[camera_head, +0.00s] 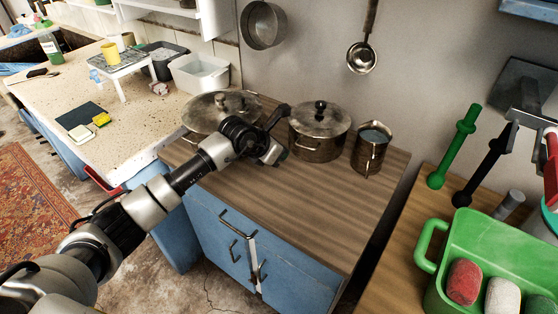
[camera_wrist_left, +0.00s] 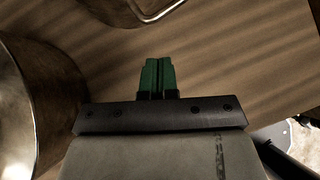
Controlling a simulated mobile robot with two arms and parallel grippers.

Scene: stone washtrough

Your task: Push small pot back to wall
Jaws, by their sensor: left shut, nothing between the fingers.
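The small pot (camera_head: 318,142), a lidded metal pot with a black knob, stands upright on the wooden counter top (camera_head: 290,215) near the grey wall (camera_head: 310,55). My left gripper (camera_head: 280,155) is in front of it and to its left, low over the counter. Whether it touches the pot I cannot tell. In the left wrist view the green fingers (camera_wrist_left: 158,77) are together with nothing between them. A metal vessel (camera_wrist_left: 40,95) is at the left there and a metal rim (camera_wrist_left: 140,12) at the top. My right gripper is not in view.
A larger lidded pan (camera_head: 210,108) stands to the left, partly behind my arm. A metal jug (camera_head: 370,150) stands just right of the small pot. A ladle (camera_head: 362,58) and a pan (camera_head: 263,25) hang on the wall. The counter's front right is clear.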

